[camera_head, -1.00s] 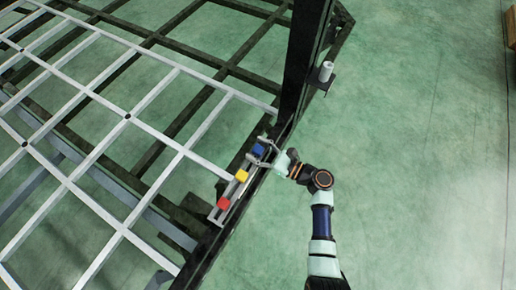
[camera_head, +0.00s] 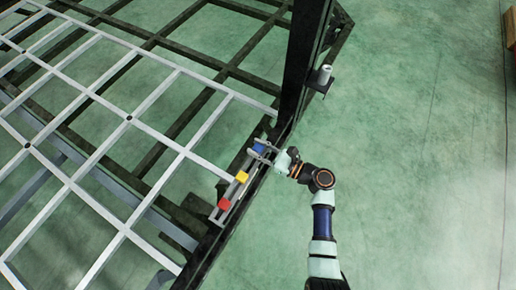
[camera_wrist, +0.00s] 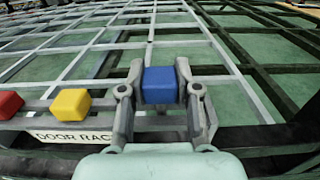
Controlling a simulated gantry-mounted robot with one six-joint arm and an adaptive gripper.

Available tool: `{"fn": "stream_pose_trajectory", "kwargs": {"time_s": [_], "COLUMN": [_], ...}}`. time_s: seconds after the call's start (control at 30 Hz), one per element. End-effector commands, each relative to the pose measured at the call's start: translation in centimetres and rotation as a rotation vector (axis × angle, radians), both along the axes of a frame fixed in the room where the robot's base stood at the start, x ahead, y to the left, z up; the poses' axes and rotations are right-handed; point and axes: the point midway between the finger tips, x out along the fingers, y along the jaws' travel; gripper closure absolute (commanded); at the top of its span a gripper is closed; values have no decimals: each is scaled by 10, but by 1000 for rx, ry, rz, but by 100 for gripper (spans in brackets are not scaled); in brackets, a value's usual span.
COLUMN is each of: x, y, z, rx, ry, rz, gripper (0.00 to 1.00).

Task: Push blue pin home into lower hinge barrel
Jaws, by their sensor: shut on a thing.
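The blue pin shows as a blue block (camera_wrist: 160,85) in the wrist view, between the two fingers of my gripper (camera_wrist: 159,90). The fingers are shut on its left and right sides. In the head view the blue block (camera_head: 258,148) sits at the upper end of a grey rack, with my gripper (camera_head: 262,152) on it from the right. Whether it is lifted clear of the rack cannot be told. The lower hinge barrel is not clearly identifiable; a pale upright cylinder (camera_head: 324,74) stands on a small dark bracket on the post, up and right of the gripper.
A yellow block (camera_head: 242,176) and a red block (camera_head: 224,203) sit in the rack (camera_wrist: 30,125), labelled "DOOR RAC...", left of my gripper in the wrist view. A dark post (camera_head: 302,60) rises beyond the gripper. A pale frame grid (camera_head: 150,125) lies left.

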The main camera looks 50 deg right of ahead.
Motion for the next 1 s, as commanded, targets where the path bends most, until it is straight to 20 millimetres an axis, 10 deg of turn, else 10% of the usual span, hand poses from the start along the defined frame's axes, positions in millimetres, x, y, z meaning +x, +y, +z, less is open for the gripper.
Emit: {"fn": "stream_pose_trajectory", "kwargs": {"time_s": [0.5,1.0], "x": [0,9], "y": [0,10], "z": [151,176], "rx": [-4,-1], "ry": [-2,-1], "rz": [0,7], "gripper": [100,100]}}
